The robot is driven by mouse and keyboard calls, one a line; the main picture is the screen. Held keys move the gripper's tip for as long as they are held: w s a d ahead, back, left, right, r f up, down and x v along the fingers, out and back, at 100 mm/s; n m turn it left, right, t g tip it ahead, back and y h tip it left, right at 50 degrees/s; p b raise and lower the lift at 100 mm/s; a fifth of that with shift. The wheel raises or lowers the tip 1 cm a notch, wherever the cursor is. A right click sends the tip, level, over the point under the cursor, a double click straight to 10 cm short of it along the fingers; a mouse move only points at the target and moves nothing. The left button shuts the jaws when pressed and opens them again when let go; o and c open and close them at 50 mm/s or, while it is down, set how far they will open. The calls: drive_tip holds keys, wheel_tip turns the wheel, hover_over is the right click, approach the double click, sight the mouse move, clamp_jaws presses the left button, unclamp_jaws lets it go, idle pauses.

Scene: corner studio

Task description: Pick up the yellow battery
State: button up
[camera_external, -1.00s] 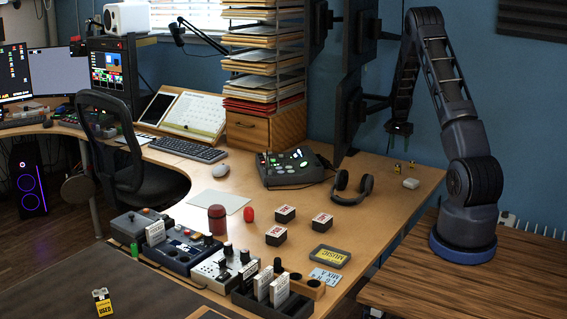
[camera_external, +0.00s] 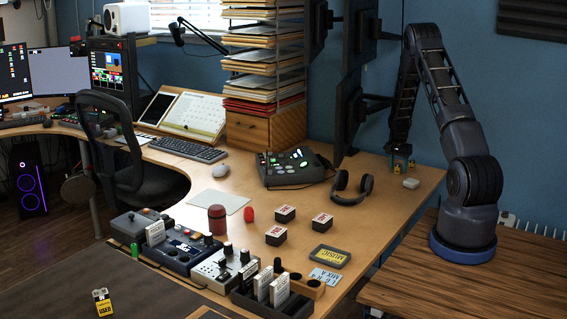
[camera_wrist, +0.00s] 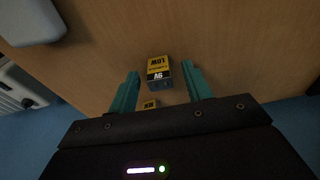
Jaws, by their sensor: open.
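A yellow and black 9V battery marked LOW (camera_wrist: 158,69) lies on the wooden desk in the wrist view, between the tips of my gripper's teal fingers (camera_wrist: 163,78). Another yellow and black battery marked USED (camera_external: 103,302) stands at the front left.
Headphones (camera_external: 351,187) lie to the left, and dark monitors (camera_external: 346,115) stand close by. The wooden desk (camera_external: 395,205) is bare in front of the white box.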

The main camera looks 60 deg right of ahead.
drive_tip(key=c, duration=1.1)
drive_tip(key=shift+o, duration=0.2)
wheel_tip(320, 180, up, 10)
drive_tip(key=shift+f, duration=0.1)
drive_tip(key=shift+a, duration=0.1)
